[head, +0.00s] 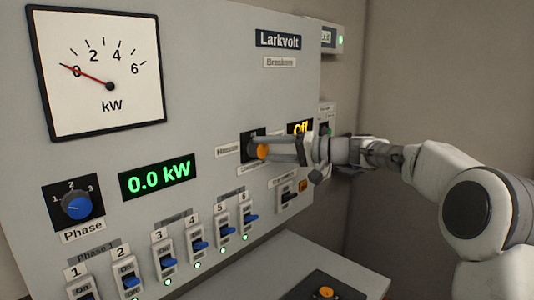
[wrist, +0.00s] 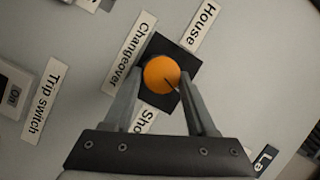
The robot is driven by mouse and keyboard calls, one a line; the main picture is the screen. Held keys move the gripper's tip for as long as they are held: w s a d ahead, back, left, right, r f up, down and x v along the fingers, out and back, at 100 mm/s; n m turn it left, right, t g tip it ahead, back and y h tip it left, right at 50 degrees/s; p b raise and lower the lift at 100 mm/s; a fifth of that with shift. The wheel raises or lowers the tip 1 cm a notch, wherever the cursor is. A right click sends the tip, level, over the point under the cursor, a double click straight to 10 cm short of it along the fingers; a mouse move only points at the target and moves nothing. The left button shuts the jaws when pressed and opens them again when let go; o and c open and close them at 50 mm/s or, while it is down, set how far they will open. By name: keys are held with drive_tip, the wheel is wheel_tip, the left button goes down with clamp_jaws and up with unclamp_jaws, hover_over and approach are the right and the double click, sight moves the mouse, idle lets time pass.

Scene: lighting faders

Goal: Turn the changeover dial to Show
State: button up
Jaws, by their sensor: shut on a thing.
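The changeover dial is an orange round knob (wrist: 161,75) on a black square plate. In the wrist view its dark pointer line points to the lower right, away from the Changeover label (wrist: 130,52) and between the House label (wrist: 195,24) and the partly hidden Show label (wrist: 146,119). My gripper (wrist: 161,80) is shut on the knob, one finger on each side. In the head view the knob (head: 262,152) shows at the tip of my gripper (head: 272,150). An amber display (head: 300,129) near it reads Off, partly covered by my gripper.
A trip switch (head: 289,194) sits below the dial. Several blue breaker switches (head: 197,244) line the panel's lower part. A blue Phase knob (head: 76,206), a green 0.0 kW display (head: 158,178) and a kW meter (head: 97,70) are at left.

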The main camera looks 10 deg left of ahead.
drive_tip(key=m, duration=0.1)
drive_tip(key=m+y+b, duration=0.1)
drive_tip(key=m, duration=0.1)
drive_tip(key=shift+f, duration=0.3)
drive_tip(key=m+y+b, duration=0.1)
drive_tip(key=m, duration=0.1)
drive_tip(key=m+b, duration=0.1)
drive_tip(key=m, duration=0.1)
drive_tip(key=shift+m+t+y, duration=0.3)
drive_tip(key=shift+t+y, duration=0.1)
drive_tip(key=o, duration=1.4)
drive_tip(key=b+v, duration=0.1)
drive_tip(key=v, duration=1.6)
drive_tip(key=shift+s+d+f, duration=0.15)
drive_tip(key=shift+f, duration=0.05)
